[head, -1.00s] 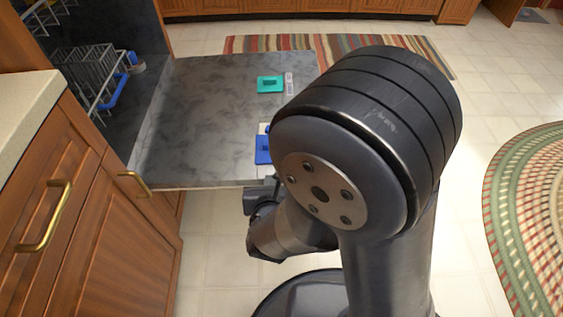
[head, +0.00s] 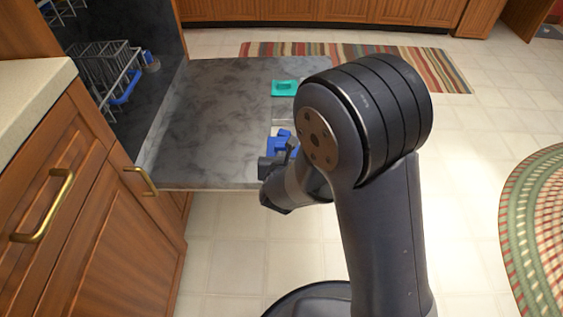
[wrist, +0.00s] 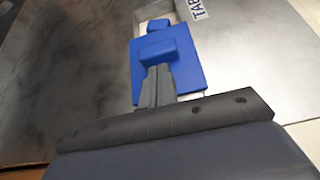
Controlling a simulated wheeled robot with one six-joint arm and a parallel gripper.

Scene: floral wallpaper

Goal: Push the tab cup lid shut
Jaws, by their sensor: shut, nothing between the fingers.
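The tab cup lid is a blue square plate (wrist: 190,78) with a raised block (wrist: 160,48) on it, near the right side of the lowered dishwasher door. A pale recess (wrist: 152,12) shows beyond its far edge, so the cup is partly uncovered. A "TAB" label (wrist: 199,10) is beside it. In the head view the lid (head: 284,144) is partly hidden by my arm. My gripper (wrist: 155,72) is shut and empty, its tips at the near side of the raised block. I cannot tell whether they touch it.
The grey dishwasher door (head: 215,115) lies open and flat. A teal lid (head: 285,88) lies farther along its right side. A rack (head: 105,72) is inside at left. A wooden cabinet (head: 85,210) with brass handles stands near left. Tiled floor (head: 460,130) is free at right.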

